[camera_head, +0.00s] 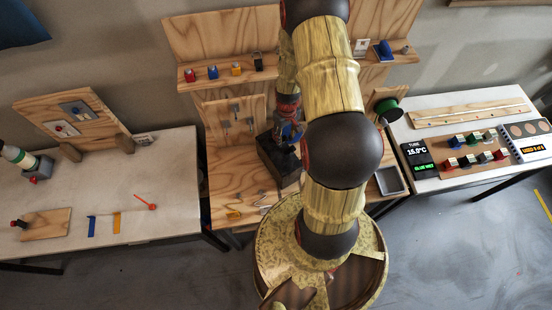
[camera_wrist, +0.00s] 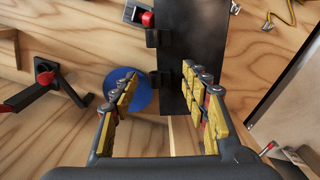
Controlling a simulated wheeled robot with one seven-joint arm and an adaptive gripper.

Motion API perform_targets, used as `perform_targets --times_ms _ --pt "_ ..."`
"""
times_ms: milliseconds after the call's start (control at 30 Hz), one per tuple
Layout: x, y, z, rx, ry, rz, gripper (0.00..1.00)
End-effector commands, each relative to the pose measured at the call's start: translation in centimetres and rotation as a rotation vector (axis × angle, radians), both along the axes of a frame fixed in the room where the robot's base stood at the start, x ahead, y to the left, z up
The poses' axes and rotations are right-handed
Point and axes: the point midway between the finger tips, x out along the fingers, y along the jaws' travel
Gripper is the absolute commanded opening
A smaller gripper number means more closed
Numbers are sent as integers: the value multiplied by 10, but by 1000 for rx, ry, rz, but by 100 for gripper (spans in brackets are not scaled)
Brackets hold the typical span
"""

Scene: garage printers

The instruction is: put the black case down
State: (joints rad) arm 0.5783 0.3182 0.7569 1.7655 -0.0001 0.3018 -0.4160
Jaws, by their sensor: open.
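The black case (camera_wrist: 205,40) shows in the wrist view as a flat dark rectangle on the wooden bench top, with two small black fittings along its left edge. In the head view a dark box, which looks like the same case (camera_head: 277,160), stands on the middle bench, partly behind my arm. My gripper (camera_wrist: 160,74) is open, its yellow fingers spread apart. The right finger overlaps the case in the wrist view and the left finger is over bare wood and a blue disc. I cannot tell whether a finger touches the case. In the head view my gripper is mostly hidden.
The blue disc (camera_wrist: 140,95) lies left of the case. A black-and-red tool (camera_wrist: 45,80) is further left. A grey tray (camera_head: 390,181) stands at the middle bench's right. The left table (camera_head: 170,165) has clear room; the right table (camera_head: 440,105) holds displays and coloured blocks.

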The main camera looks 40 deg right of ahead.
Motion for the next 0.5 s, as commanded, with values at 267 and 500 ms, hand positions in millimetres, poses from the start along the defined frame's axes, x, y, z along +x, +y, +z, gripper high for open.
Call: perform_targets --times_ms 267,500 --pt "0 0 -13 -1 -1 0 46" --pt "0 0 -13 0 -1 0 39"
